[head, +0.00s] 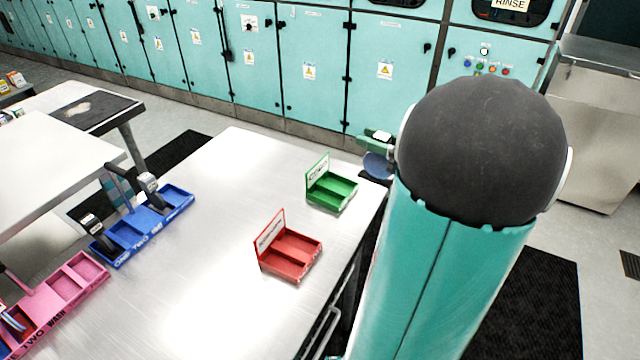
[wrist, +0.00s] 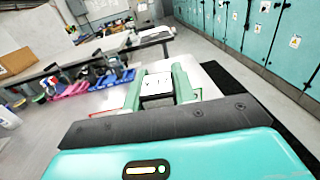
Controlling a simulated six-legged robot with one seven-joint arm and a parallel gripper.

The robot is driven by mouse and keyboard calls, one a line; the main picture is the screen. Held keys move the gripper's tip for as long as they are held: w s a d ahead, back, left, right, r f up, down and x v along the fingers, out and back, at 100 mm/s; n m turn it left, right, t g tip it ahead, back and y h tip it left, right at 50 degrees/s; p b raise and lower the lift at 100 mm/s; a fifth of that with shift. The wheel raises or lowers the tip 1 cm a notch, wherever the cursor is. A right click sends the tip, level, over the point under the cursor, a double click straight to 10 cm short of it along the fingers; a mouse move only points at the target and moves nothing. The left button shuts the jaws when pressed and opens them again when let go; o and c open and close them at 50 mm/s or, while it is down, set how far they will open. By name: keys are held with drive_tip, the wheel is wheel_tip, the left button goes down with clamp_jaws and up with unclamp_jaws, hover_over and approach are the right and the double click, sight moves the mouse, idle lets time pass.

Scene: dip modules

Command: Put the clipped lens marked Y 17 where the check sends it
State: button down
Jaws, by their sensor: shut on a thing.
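My gripper (wrist: 158,88) is shut on the clipped lens. Its pale clip tag (wrist: 157,80) sits between the green fingers in the wrist view, its marks too small to read. In the head view a round bluish lens (head: 376,166) hangs below the fingers, right of the table's far right corner; my arm partly hides the gripper. A green tray (head: 332,192) with an upright label plate stands near that corner, empty. A red tray (head: 290,254) with a similar plate stands nearer, also empty. I cannot read either plate surely.
A blue rack (head: 128,238) with dark clipped pieces stands at the table's left. A pink rack (head: 52,300) marked "TWO WASH" is nearer, at lower left. The steel table (head: 215,205) is clear between racks and trays. Teal cabinets (head: 310,70) line the back.

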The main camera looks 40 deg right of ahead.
drive_tip(key=w+a+f, duration=0.3)
drive_tip(key=w+f, duration=0.9)
drive_tip(key=shift+a+f, duration=0.2)
drive_tip(key=shift+f, duration=0.1)
drive_tip(key=shift+w+f, duration=0.1)
drive_tip(key=c, duration=1.1)
unclamp_jaws()
drive_tip(key=shift+c, duration=0.2)
